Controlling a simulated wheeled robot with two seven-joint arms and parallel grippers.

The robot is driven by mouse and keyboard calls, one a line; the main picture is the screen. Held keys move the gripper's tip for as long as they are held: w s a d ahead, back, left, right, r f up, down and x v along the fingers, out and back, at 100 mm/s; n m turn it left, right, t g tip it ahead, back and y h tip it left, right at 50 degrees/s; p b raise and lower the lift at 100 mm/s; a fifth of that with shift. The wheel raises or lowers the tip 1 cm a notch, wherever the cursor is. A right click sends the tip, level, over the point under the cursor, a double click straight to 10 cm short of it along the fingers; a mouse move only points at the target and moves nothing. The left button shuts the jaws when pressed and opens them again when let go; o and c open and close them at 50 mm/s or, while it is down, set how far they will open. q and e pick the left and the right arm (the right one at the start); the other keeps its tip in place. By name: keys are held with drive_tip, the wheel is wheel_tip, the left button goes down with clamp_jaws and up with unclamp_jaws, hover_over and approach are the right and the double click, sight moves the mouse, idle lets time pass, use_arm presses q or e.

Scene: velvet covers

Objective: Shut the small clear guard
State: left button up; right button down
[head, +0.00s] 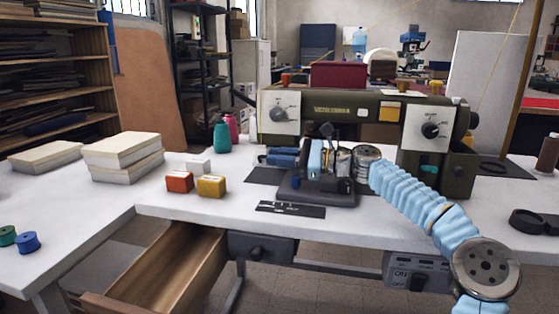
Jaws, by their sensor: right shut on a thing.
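A green sewing machine (340,107) stands on the white table, with its needle area above a dark base plate (300,193). My right gripper (313,160) reaches in from the right, low under the machine's arm, at the needle area. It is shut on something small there. The small clear guard is too small and too covered by the gripper to make out clearly; the gripper is where it would sit, so I take it as the held thing. How far the guard stands open cannot be told. My left gripper is not in view.
An orange box (179,181) and a yellow box (211,186) stand left of the machine, with stacked pale blocks (124,150) farther left. Green (221,136) and pink spools stand behind. A drawer (165,268) is open below the table.

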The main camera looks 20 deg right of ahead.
drive_tip(key=shift+s+a+f, duration=0.1)
drive_tip(key=c, duration=1.2)
unclamp_jaws()
drive_tip(key=shift+r, duration=0.2)
wheel_tip(320, 180, up, 2)
drive_tip(key=shift+r+p, duration=0.15)
drive_tip(key=shift+p, duration=0.3)
drive_tip(key=s+a+r+b, duration=0.4)
drive_tip(key=s+r, duration=0.6)
drive_tip(key=s, duration=0.3)
drive_tip(key=shift+a+r+b, duration=0.25)
drive_tip(key=shift+a+b, duration=0.1)
drive_tip(key=shift+a, duration=0.25)
